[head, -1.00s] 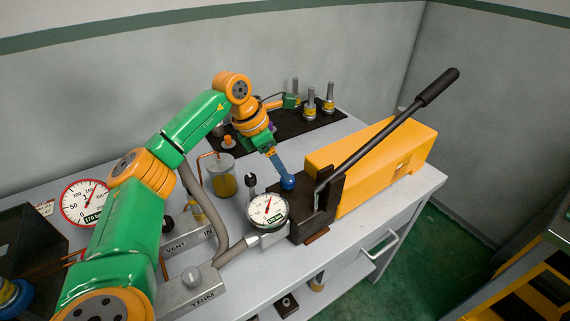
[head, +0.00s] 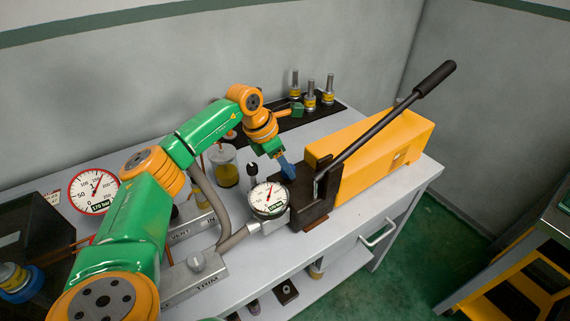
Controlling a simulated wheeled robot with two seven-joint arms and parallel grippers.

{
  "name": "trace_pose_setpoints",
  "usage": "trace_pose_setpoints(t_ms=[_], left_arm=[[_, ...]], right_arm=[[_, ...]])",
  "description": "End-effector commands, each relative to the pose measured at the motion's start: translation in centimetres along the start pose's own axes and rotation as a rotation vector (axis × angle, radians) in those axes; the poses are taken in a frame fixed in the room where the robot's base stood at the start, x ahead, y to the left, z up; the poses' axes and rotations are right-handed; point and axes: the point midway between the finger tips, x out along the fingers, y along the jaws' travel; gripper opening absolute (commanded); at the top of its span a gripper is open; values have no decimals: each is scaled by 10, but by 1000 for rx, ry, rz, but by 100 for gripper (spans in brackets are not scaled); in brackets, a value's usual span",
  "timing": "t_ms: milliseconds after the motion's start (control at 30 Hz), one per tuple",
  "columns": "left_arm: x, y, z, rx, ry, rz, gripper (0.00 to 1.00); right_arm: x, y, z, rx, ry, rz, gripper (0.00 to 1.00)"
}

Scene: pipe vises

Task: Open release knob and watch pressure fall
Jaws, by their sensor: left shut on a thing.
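The hand pump has a yellow body (head: 385,155), a dark front block (head: 318,205) and a long lever with a black grip (head: 434,84). My left gripper (head: 289,171) reaches down to the upper left of the block, where the release knob sits. It is shut there, and its fingers cover most of the knob. The pump gauge (head: 268,198) stands just in front, its needle pointing up and slightly right. The larger wall-side gauge (head: 94,192) has a red needle and a label that seems to read 170 bar. My right gripper is out of view.
A glass jar (head: 225,168) stands behind the gauge. Several metal plungers (head: 310,95) stand on a black mat.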

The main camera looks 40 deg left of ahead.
Motion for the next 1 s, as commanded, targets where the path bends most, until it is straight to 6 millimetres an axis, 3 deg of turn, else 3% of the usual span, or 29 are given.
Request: trace_pose_setpoints(t_ms=[367, 1000], left_arm=[[0, -2, 0, -177, -1, 74, 0], [2, -6, 3, -735, -4, 306, 0]], right_arm=[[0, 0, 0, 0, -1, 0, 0], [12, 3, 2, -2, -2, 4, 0]])
